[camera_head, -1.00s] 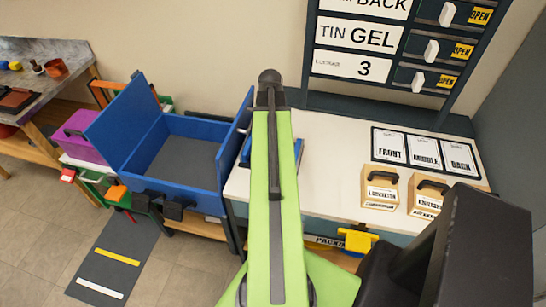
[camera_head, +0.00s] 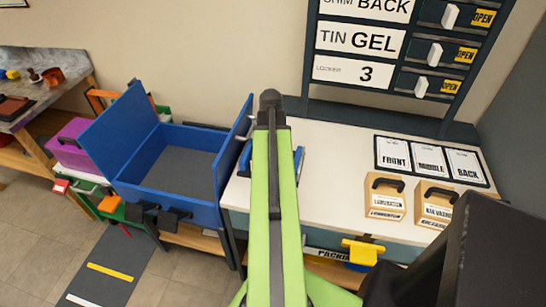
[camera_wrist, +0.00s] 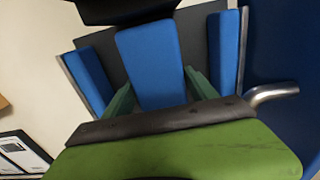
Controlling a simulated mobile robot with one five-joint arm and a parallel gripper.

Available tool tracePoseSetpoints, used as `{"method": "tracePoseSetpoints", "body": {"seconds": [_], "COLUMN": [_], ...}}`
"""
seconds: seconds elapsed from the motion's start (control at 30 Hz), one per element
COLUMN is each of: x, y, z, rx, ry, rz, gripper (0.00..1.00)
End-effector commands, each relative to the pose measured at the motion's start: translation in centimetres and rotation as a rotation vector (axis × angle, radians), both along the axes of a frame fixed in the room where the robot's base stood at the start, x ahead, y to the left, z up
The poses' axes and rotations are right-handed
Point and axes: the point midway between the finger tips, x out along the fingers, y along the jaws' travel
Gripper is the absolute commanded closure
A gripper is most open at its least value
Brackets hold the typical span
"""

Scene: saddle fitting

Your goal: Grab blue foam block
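A blue foam block (camera_wrist: 150,60) fills the middle of the wrist view, lying on a dark grey backing. Two more blue pieces flank it, one on the left (camera_wrist: 90,80) and one on the right (camera_wrist: 224,50). My gripper (camera_wrist: 158,82) has its dark green fingers apart, one on each side of the middle block. The fingers are close to its edges; whether they touch it is unclear. In the head view my arm hides the gripper, and only blue edges (camera_head: 299,163) show beside it on the white worktop (camera_head: 335,150).
An open blue bin (camera_head: 190,199) with a raised flap stands left of the worktop. Two wooden blocks with black handles (camera_head: 386,198) and a FRONT/MIDDLE/BACK card mat (camera_head: 430,158) are on the right. A labelled locker rack (camera_head: 360,72) stands behind. A bent metal handle (camera_wrist: 274,92) is close right of my gripper.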

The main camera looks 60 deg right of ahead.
Motion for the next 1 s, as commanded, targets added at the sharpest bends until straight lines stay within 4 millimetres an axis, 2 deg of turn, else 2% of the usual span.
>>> {"method": "tracePoseSetpoints", "body": {"seconds": [0.03, 0.3, 0.53, 0.67, 0.77, 0.9, 1.0], "x": [0.0, 0.1, 0.1, 0.1, 0.1, 0.1, -2.2], "y": [0.0, 0.0, 0.0, 0.0, 0.0, 0.1, -0.5], "z": [0.0, 0.0, 0.1, 1.0, 2.3, 5.1, 6.2], "rx": [0.0, 0.0, 0.0, 0.0, 0.0, 0.0, 0.0], "ry": [-0.001, -0.001, -0.001, -0.001, -0.001, -0.001, 0.0], "rz": [0.0, 0.001, 0.001, 0.001, 0.001, 0.001, -0.003], "gripper": [0.42, 0.76, 0.77, 0.77, 0.77, 0.77, 0.77]}}
